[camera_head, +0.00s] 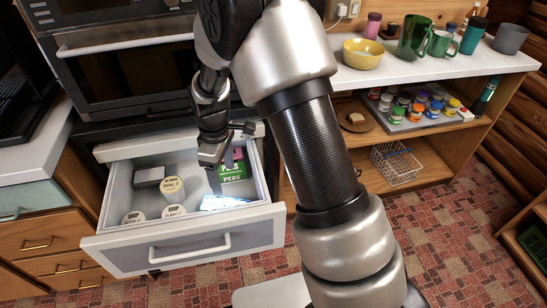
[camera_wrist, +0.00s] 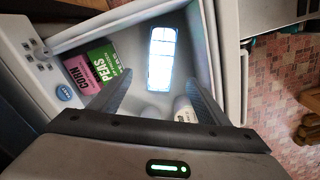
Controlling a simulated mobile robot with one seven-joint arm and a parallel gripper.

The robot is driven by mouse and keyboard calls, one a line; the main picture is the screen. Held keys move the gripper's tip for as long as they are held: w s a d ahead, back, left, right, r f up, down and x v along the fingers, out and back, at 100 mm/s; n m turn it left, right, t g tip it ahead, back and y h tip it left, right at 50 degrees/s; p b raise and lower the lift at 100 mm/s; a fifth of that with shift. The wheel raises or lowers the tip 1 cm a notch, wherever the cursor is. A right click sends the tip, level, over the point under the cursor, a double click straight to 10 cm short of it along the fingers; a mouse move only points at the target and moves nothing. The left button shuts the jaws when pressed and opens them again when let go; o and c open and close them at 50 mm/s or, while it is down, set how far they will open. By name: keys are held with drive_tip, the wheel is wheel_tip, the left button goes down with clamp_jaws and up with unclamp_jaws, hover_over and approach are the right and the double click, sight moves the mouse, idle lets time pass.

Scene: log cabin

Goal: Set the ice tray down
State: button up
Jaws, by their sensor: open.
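The ice tray (camera_wrist: 162,58) is a pale, bright blue-white rectangle lying in the open freezer drawer (camera_head: 187,246). My gripper (camera_head: 212,180) points down into the drawer above the tray. In the wrist view my gripper (camera_wrist: 159,76) has its two fingers spread wide, with nothing held between them. The tray appears beyond the fingertips and apart from them.
A green peas box (camera_head: 234,172) and a pink corn box (camera_wrist: 82,75) lie beside the tray. Several round tubs (camera_head: 173,188) and a grey box (camera_head: 149,177) fill the drawer's left side. A counter (camera_head: 440,65) with dishes stands right.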

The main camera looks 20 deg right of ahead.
drive_tip(key=s+d+r+m+t, duration=0.1)
drive_tip(key=s+d+r+m, duration=0.2)
drive_tip(key=r, duration=0.6)
drive_tip(key=s+d+r+m+t, duration=0.2)
drive_tip(key=s+d+r, duration=0.2)
drive_tip(key=r, duration=0.5)
drive_tip(key=s+d+r+m+t, duration=0.1)
drive_tip(key=s+d+r+m, duration=0.1)
drive_tip(key=s, duration=0.5)
drive_tip(key=s+d+r+m+t, duration=0.1)
drive_tip(key=s+d+r+m, duration=0.2)
drive_tip(key=s+r+m, duration=0.2)
drive_tip(key=s+r, duration=0.1)
drive_tip(key=s, duration=0.2)
drive_tip(key=shift+d+r, duration=0.15)
drive_tip(key=shift+d, duration=0.2)
